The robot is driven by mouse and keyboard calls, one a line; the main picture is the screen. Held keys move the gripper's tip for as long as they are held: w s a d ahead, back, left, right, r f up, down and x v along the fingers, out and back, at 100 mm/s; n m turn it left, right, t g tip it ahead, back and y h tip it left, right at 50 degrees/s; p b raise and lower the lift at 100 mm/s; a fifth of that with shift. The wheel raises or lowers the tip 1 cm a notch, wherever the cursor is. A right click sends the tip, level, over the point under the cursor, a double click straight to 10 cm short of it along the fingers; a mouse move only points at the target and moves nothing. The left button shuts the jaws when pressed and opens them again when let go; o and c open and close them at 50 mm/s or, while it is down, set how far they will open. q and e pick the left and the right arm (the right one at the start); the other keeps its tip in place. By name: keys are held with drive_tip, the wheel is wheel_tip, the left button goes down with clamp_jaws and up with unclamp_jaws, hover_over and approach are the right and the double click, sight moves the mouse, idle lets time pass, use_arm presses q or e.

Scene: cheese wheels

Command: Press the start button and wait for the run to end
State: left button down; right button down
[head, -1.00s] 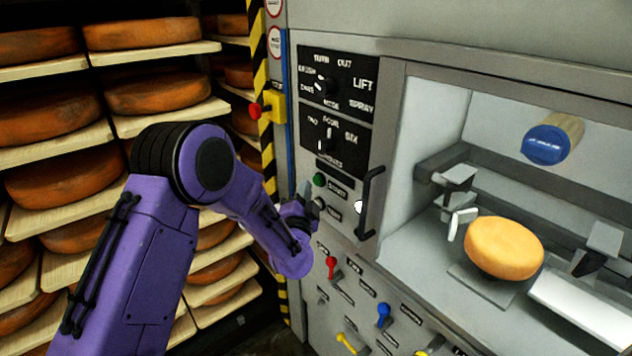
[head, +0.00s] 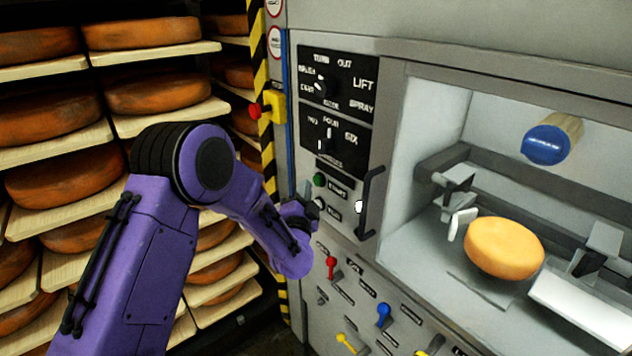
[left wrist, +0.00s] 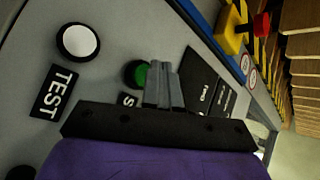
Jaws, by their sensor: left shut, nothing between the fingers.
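The green start button (head: 319,180) sits on the machine's grey front, below the two black dial panels. It also shows in the left wrist view (left wrist: 131,73), partly covered by my fingers. My left gripper (head: 310,193) is shut and empty, with its fingertips close beside the button. I cannot tell whether they touch it. In the left wrist view the gripper (left wrist: 164,72) has its fingers together. A white test button (left wrist: 78,41) is below the start button. A cheese wheel (head: 503,248) lies in the machine's open bay, under a blue-ended roller (head: 545,144). My right gripper is not in view.
A black handle (head: 371,203) stands out right of the buttons. Red (head: 331,267) and blue (head: 383,314) levers stick out below. A red emergency knob on a yellow box (head: 272,106) is at the panel's left edge. Shelves of cheese wheels (head: 60,180) fill the left.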

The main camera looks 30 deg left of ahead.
use_arm(q)
drive_tip(key=shift+w+d, duration=0.15)
drive_tip(key=shift+w, duration=0.25)
